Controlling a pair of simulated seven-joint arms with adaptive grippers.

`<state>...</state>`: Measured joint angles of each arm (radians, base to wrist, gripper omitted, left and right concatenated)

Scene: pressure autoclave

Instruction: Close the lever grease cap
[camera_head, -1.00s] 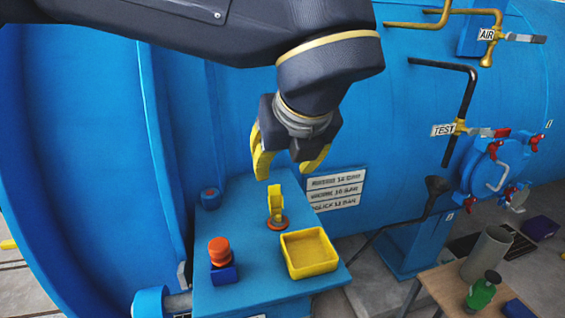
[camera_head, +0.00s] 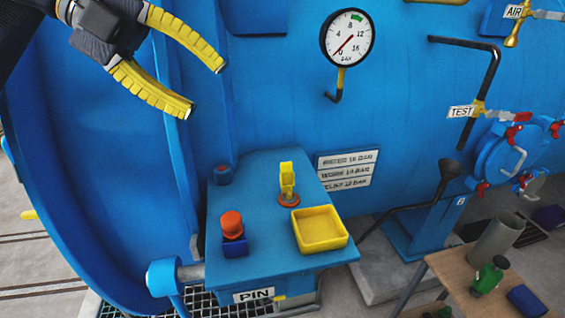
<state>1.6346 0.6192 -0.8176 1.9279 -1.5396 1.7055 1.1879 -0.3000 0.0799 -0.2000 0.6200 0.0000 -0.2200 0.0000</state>
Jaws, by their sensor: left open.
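A yellow upright piece (camera_head: 287,178) stands on a small orange-red round base (camera_head: 289,200) on the blue box top; it looks like the lever grease cap, standing up. I cannot tell its hinge from here. My left gripper (camera_head: 206,92) is at the upper left, open and empty, its two yellow fingers spread and pointing down to the right. It is well apart from the yellow piece, above and to the left of it. My right gripper is not in view.
A pressure gauge (camera_head: 347,38) is on the blue vessel behind. A wooden table (camera_head: 455,280) with a green bottle (camera_head: 488,276) stands right.

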